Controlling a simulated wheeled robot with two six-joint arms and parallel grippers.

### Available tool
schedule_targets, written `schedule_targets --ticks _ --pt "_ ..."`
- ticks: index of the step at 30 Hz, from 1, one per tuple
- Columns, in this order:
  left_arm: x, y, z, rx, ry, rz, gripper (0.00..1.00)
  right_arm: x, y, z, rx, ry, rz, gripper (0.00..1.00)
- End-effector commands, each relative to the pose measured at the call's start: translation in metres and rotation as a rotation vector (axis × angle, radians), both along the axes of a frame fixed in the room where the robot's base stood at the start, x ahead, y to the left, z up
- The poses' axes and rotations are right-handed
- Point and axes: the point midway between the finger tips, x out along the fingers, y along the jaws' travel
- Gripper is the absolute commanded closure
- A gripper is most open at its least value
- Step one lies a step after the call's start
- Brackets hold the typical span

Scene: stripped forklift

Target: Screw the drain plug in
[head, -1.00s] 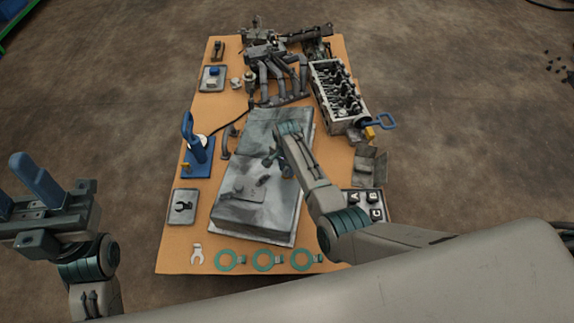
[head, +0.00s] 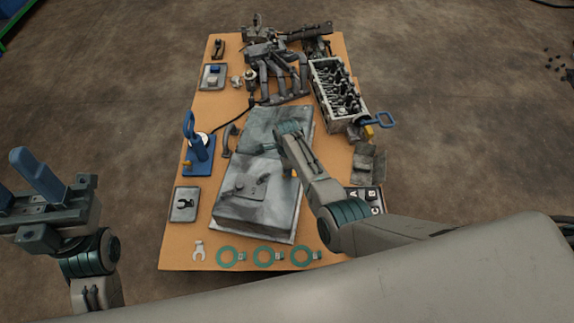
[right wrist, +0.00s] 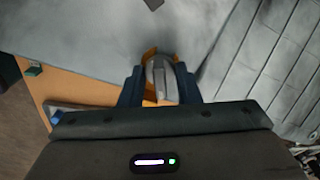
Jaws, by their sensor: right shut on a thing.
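The large grey oil pan (head: 255,208) lies upside down on the table, with a raised pad (head: 243,186) and a small dark spot on it. My right gripper (head: 264,148) is over the far half of the pan. In the right wrist view its blue fingers (right wrist: 159,85) are shut on a rounded grey metal piece, which looks like the drain plug (right wrist: 159,75). An orange surface shows around that piece. The plug's far end and thread are hidden. My left gripper (head: 45,195) is off the table's left side, with one blue finger clearly visible and nothing seen in it.
A blue stand (head: 198,155) is left of the pan. The cylinder head (head: 337,92) and a manifold (head: 280,75) fill the far side. A lettered tray (head: 368,197) is at right.

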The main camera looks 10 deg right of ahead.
Motion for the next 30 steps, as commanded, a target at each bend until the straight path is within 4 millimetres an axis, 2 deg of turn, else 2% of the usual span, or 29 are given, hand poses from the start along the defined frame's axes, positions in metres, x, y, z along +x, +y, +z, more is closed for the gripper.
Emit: schedule_targets --ticks 8,18,27,28,30 --pt "0.0000 0.0000 0.0005 0.000 0.000 0.000 0.57 -0.0009 -0.0007 -0.0005 -0.001 0.003 -0.018 0.94" --pt "0.0000 0.0000 0.0082 0.000 0.001 0.000 0.57 -0.0010 -0.0008 -0.0008 -0.002 0.003 -0.392 0.94" --pt "0.0000 0.0000 0.0082 0.000 0.001 0.000 0.57 -0.0007 -0.0009 -0.0016 -0.002 0.002 -0.454 0.94" --pt "0.0000 0.0000 0.0082 0.000 0.001 0.000 0.57 -0.0007 -0.0009 -0.0016 -0.002 0.002 -0.454 0.68" --pt "0.0000 0.0000 0.0082 0.000 0.001 0.000 0.57 -0.0007 -0.0009 -0.0016 -0.002 0.002 -0.453 0.56"
